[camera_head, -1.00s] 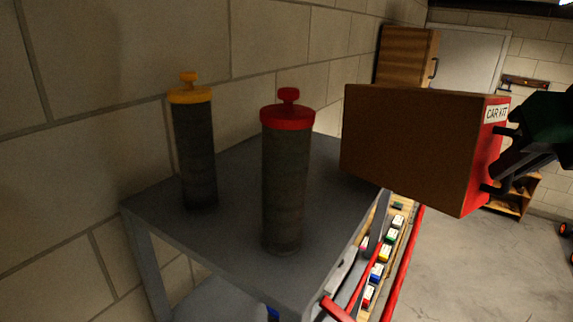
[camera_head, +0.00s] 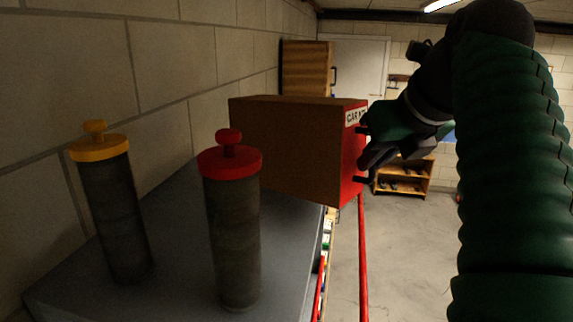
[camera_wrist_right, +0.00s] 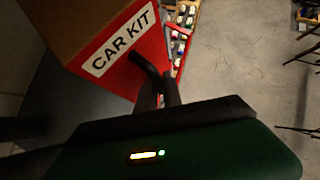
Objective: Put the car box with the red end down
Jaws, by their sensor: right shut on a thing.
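The car box (camera_head: 285,150) is brown, with a red end (camera_head: 352,155) that carries a white "CAR KIT" label. In the head view it lies on its side, the red end facing right, over the far part of the grey table. I cannot tell whether it touches the table top. My right gripper (camera_head: 361,155) is shut on the box at the red end. In the right wrist view the dark fingers (camera_wrist_right: 156,85) are against the red end (camera_wrist_right: 125,65) below the label. My left gripper is not in view.
A red-capped canister (camera_head: 232,235) and a yellow-capped canister (camera_head: 113,210) stand on the grey table (camera_head: 185,250), nearer than the box. A block wall (camera_head: 175,90) runs along the left. A red rail (camera_head: 363,260) edges the right side. Open floor (camera_head: 410,260) lies beyond.

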